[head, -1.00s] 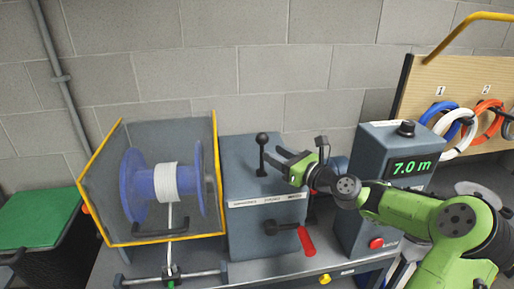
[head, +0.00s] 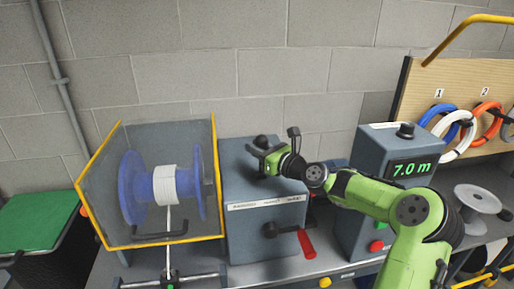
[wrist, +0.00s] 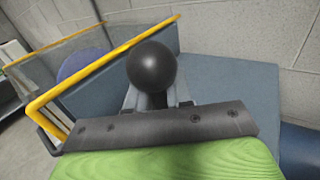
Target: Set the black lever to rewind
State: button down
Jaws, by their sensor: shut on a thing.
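The black lever (head: 262,141) with a round ball knob stands on top of the blue-grey box (head: 250,232). Its ball shows large in the wrist view (wrist: 152,66), just past my gripper's front plate. My gripper (head: 261,159) is shut on the lever below the ball; the fingers hide most of the stem. A white label strip (head: 267,202) with several words runs along the box's front top edge. The words are too small to read, so I cannot tell which setting the lever stands at.
A blue spool of white line (head: 165,185) sits in a yellow-edged guard (head: 216,180) left of the box. A display cabinet (head: 375,150) reading 7.0 m stands at the right. Open space lies above the box.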

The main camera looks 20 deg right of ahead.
aim_at(240, 176)
jog(key=shift+a+r+p, duration=0.1)
jog(key=shift+r+p, duration=0.15)
jog(key=shift+p, duration=0.1)
jog(key=a+n+p, duration=0.1)
jog(key=p, duration=0.1)
jog(key=a+n+g+p, duration=0.1)
jog(key=p, duration=0.1)
jog(key=shift+w+h, duration=0.25)
jog(key=shift+h, duration=0.05)
jog(key=a+n+p, duration=0.1)
jog(key=n+g+h+p, duration=0.1)
jog(key=shift+w+a+f+p, duration=0.2)
jog(key=shift+a+f+p, duration=0.2)
jog(key=shift+w+a+f+n+g+h+p, duration=0.15)
jog(key=shift+a+f+n+g+h+p, duration=0.15)
jog(key=shift+a+f+n+g+p, duration=0.15)
jog(key=c, duration=1.2)
grip_release()
jog(key=shift+o, duration=0.7)
jog(key=shift+a+f, duration=0.1)
jog(key=shift+f, duration=0.05)
